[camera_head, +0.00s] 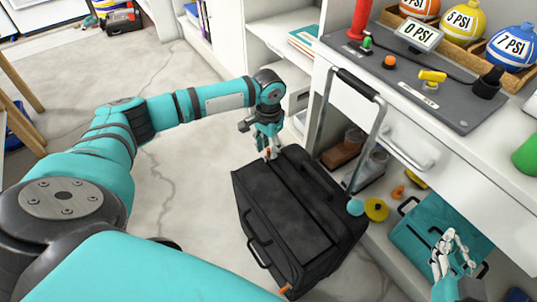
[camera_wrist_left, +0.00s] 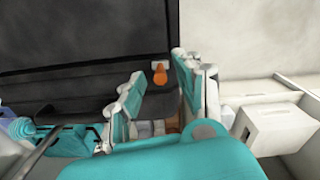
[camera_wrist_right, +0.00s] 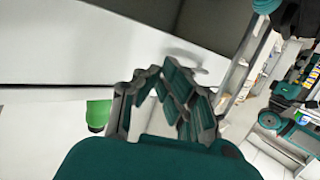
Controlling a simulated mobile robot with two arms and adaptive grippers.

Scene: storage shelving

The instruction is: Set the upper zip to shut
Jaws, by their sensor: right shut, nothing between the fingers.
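A black suitcase (camera_head: 300,215) with a raised handle stands on the floor. An orange zip pull (camera_head: 268,153) shows at its far end, and another orange tab (camera_head: 285,289) at its near bottom corner. My left gripper (camera_head: 267,147) is at the far end, by the first pull. In the left wrist view its fingers (camera_wrist_left: 157,84) are spread, with the orange pull (camera_wrist_left: 160,74) in line with the gap between them; I cannot tell whether they touch it. My right gripper (camera_head: 450,243) is shut and empty, away from the suitcase, beside the drawers; its fingers (camera_wrist_right: 160,80) also show in its wrist view.
A white workbench (camera_head: 440,140) with a grey panel (camera_head: 430,90) and coloured PSI balls stands right. Below it, a shelf holds jars, yellow and orange pieces and a teal case (camera_head: 440,225). The suitcase handle (camera_head: 325,110) rises close to the drawers.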

